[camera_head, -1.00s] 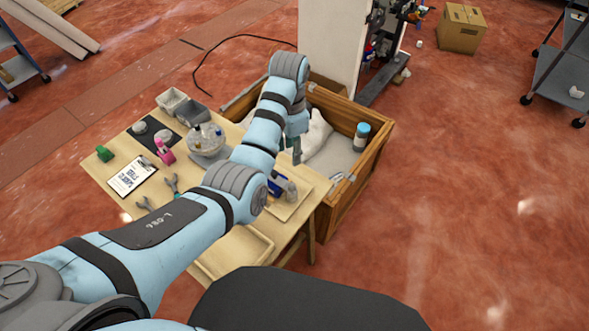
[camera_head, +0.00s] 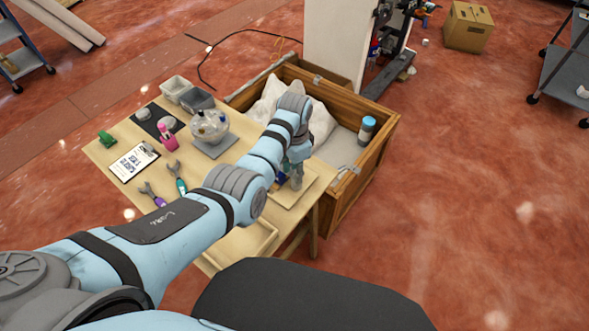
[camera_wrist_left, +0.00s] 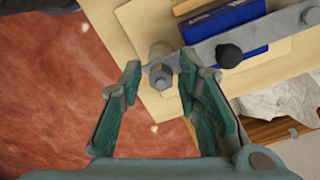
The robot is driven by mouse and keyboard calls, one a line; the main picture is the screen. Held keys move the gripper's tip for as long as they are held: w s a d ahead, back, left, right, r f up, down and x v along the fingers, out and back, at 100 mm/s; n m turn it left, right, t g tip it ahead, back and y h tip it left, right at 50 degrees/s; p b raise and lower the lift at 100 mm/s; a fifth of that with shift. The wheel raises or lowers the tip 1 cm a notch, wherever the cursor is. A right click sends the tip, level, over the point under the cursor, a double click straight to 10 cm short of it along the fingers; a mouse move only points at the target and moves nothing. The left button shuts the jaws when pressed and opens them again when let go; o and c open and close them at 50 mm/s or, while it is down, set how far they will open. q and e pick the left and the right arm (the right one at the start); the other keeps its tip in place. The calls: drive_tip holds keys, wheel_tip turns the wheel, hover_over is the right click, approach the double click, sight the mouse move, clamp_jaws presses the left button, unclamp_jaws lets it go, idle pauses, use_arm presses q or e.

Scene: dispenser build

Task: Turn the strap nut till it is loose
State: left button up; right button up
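The strap nut (camera_wrist_left: 161,76) is a grey hex nut at the near end of a flat grey metal strap (camera_wrist_left: 272,30) in the left wrist view. A pale round post stands just behind it. The strap crosses a blue block (camera_wrist_left: 226,20) and carries a black knob (camera_wrist_left: 229,55). My left gripper (camera_wrist_left: 160,65) is open, its teal-padded fingers on either side of the nut, with visible gaps. In the head view my left gripper (camera_head: 296,176) is low at the board by the table's right end, and my arm hides most of the strap. My right gripper is not in view.
The wooden table (camera_head: 105,160) holds wrenches (camera_head: 180,178), a clipboard (camera_head: 133,161), a bowl (camera_head: 209,128) and grey bins. A wooden crate (camera_head: 372,165) with a white bag and a blue-capped bottle (camera_head: 367,130) stands beyond its right end. Open red floor lies to the right.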

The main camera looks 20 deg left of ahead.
use_arm(q)
drive_tip(key=shift+w, duration=0.1)
clamp_jaws()
